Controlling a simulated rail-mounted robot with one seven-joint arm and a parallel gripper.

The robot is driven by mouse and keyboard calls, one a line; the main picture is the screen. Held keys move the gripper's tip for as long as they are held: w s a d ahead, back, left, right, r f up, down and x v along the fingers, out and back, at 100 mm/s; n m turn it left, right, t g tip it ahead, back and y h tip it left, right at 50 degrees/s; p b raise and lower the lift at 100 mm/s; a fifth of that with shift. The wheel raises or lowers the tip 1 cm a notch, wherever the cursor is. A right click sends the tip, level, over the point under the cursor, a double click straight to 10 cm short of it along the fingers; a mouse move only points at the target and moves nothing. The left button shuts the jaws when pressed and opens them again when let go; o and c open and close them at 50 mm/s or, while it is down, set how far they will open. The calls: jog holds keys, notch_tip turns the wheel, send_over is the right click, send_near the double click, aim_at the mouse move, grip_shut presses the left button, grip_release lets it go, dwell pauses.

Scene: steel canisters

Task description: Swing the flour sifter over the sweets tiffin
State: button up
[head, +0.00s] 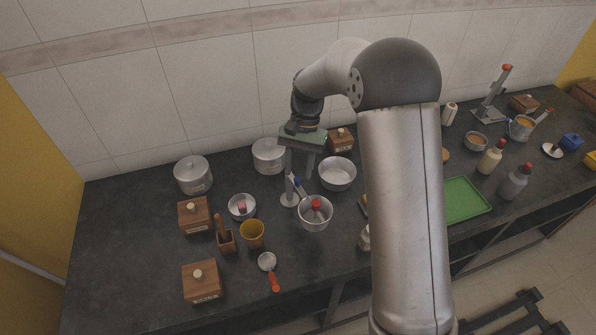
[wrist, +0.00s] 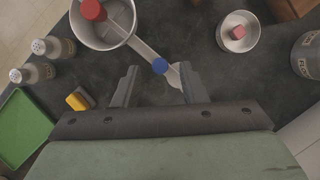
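A steel pan with a red knob (head: 314,215), apparently the flour sifter, sits on a swing arm with a blue knob (head: 297,181) on a post with a round base (head: 289,199). In the wrist view the pan (wrist: 84,32) is at upper left, and its arm runs to the blue knob (wrist: 160,66). My gripper (wrist: 157,86) is open, its fingers apart either side of the arm's knob end; contact cannot be told. In the head view it (head: 299,168) points down above the post.
An open steel bowl (head: 337,174) stands right of the post. A small bowl with a red item (head: 241,207), wooden boxes (head: 194,216) and an amber cup (head: 252,233) are left. A green tray (head: 464,201) lies right. The left front counter is partly clear.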

jog(key=shift+x, duration=1.15)
grip_shut()
